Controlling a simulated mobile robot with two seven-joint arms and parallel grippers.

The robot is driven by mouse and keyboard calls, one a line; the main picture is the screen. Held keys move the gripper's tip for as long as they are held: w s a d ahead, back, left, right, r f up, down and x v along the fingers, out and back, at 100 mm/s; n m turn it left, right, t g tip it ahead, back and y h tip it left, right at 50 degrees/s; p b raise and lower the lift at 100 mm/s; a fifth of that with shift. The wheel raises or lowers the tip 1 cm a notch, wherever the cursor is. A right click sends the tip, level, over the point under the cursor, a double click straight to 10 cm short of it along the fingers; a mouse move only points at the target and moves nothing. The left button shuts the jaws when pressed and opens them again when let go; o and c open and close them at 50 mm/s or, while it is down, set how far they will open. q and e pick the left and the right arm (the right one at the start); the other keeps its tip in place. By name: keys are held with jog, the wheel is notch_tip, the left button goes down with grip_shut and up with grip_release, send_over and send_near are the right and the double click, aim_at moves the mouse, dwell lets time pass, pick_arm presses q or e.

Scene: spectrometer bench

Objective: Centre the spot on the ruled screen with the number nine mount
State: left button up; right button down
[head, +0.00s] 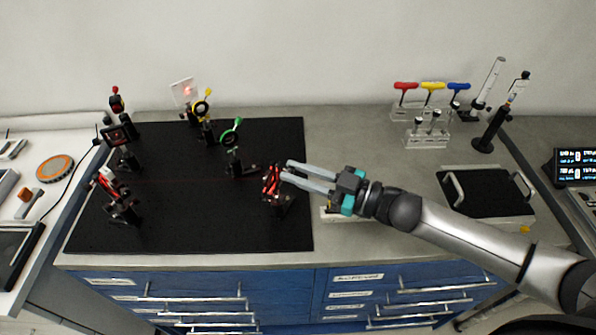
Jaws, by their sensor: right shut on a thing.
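The pale ruled screen (181,98) stands at the back left of the black breadboard. A red glow shows on its upper part, right of its middle; its rulings are too small to read. My right gripper (286,171) reaches in from the right and is shut on the right side of a black mount with red parts (277,199) at the breadboard's right edge. The fingertips are at the mount's upper part, and the exact grip point is too small to make out. I cannot read any number on the mounts. My left gripper is not in view.
Yellow-ringed (201,107) and green-ringed (231,131) mounts stand between screen and gripper. Several black mounts (125,160) line the breadboard's left side. A rack of coloured-handled drivers (427,112) and a black-topped, handled case (485,195) are right. The breadboard's front middle (190,225) is clear.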

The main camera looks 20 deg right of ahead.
jog(key=shift+n, duration=0.3)
jog(key=n, duration=1.1)
dwell(0.4)
jog(key=shift+n, duration=0.3)
jog(key=c, duration=0.8)
grip_release()
jog(key=shift+o, duration=0.2)
jog(key=b+v, duration=0.1)
jog(key=v, duration=1.4)
